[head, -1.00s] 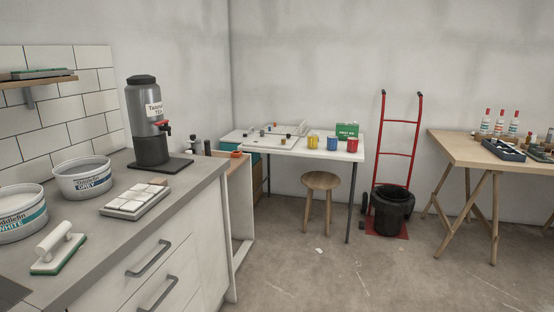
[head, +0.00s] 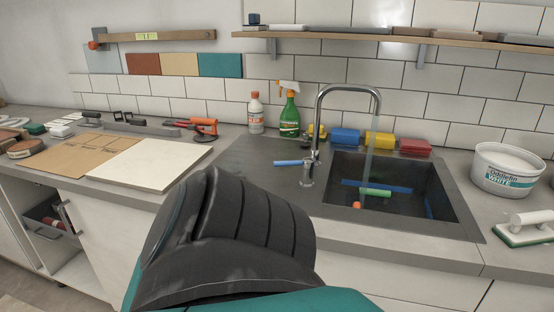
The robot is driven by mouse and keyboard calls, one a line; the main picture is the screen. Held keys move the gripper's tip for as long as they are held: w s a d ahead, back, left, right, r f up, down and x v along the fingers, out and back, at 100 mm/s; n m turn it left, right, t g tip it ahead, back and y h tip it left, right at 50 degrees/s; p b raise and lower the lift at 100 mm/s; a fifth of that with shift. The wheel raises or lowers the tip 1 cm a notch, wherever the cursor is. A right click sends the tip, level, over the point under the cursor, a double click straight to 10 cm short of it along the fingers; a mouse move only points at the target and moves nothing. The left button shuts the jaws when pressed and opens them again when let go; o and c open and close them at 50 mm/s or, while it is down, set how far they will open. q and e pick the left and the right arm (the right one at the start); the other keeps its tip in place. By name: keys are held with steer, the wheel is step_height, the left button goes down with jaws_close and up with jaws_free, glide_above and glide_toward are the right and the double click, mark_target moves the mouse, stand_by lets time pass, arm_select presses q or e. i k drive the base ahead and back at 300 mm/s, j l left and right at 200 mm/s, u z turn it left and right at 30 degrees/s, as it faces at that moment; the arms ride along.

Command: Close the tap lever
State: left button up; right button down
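A chrome tap (head: 318,125) with a high curved spout stands at the left edge of the sink (head: 450,215). Its blue lever (head: 288,163) sticks out to the left from the tap's base, roughly level. A stream of water (head: 368,145) falls from the spout into the dark sink. Part of my own arm, black and teal, fills the lower middle of the view in front of the counter. Neither gripper is in view.
In the sink lie a green item (head: 375,192), an orange ball (head: 357,205) and blue pieces. A spray bottle (head: 289,115) and a white bottle (head: 256,113) stand behind the tap. Coloured sponges (head: 379,140) line the back. A white tub (head: 505,172) stands right.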

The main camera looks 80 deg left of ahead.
mark_target(307, 162)
steer(key=u, duration=2.45)
